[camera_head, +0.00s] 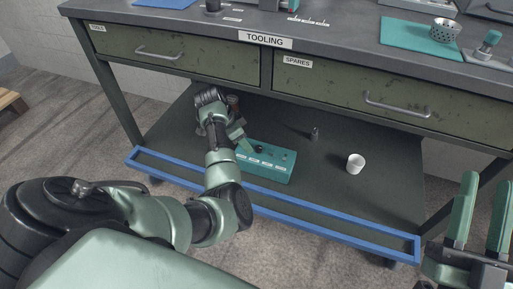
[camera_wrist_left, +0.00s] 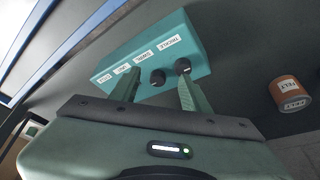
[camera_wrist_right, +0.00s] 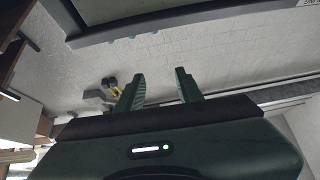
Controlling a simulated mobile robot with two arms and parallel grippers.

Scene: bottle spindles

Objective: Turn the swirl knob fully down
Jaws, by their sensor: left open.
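A teal control box (camera_wrist_left: 195,35) with a row of white labels and dark round knobs fills the upper middle of the left wrist view. In the head view the box (camera_head: 270,172) sits on the lower shelf. The knob by the SWIRL label (camera_wrist_left: 158,77) shows between my left gripper's fingertips (camera_wrist_left: 159,80), with a gap on both sides. Another knob by the TRICKLE label (camera_wrist_left: 182,66) is close to the right fingertip. Other knobs are hidden by the left finger. My left gripper (camera_head: 242,145) is open. My right gripper (camera_head: 490,182) is open and empty, away at the right.
A brown can labelled FELT (camera_wrist_left: 290,92) stands beside the box. On the lower shelf (camera_head: 330,190) are a white cup (camera_head: 355,163) and a small dark object (camera_head: 314,133). A blue rail (camera_head: 330,221) edges the shelf. Drawers (camera_head: 345,90) hang above it.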

